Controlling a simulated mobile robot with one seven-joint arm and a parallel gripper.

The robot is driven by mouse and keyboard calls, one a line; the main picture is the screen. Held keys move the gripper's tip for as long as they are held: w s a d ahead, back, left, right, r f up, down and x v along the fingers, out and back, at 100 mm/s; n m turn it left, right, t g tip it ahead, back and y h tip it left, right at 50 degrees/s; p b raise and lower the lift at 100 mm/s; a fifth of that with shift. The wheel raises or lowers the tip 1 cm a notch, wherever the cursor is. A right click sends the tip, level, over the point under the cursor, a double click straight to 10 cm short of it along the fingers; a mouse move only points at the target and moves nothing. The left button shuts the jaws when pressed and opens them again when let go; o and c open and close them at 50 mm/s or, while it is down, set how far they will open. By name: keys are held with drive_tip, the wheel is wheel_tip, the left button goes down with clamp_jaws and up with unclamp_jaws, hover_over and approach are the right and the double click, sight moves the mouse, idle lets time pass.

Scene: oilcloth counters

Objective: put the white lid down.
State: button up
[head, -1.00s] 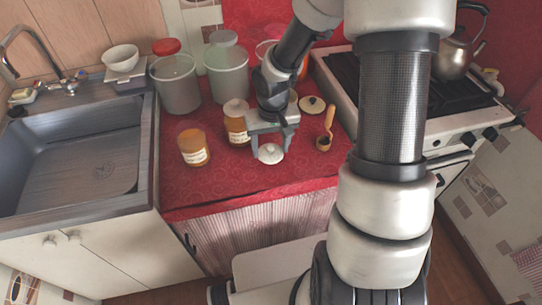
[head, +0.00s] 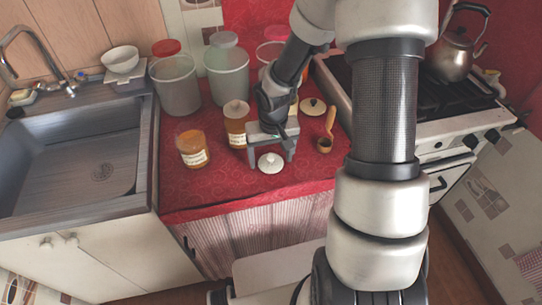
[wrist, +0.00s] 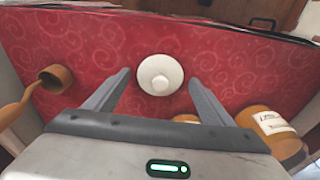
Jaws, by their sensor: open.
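The white lid (head: 271,163) is small and round with a knob on top. It lies knob up on the red cloth of the counter, near the front edge. In the wrist view the lid (wrist: 160,75) sits between my fingertips, with a gap on each side. My gripper (head: 270,162) points down over it and is open. The fingers (wrist: 159,78) also show in the wrist view, apart from the lid.
An open orange jar (head: 192,148) stands left, and a lidded jar (head: 236,125) close behind my gripper. A wooden scoop (head: 326,140) and a dark round lid (head: 312,106) lie to the right. Canisters (head: 227,75) stand behind. The cloth (head: 225,185) is clear in front.

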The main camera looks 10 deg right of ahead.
sight(272, 167)
wheel_tip(272, 167, up, 12)
drive_tip(key=s+p, duration=0.1)
drive_tip(key=p, duration=0.2)
drive_tip(key=shift+s, duration=0.25)
drive_tip(key=shift+r, duration=0.1)
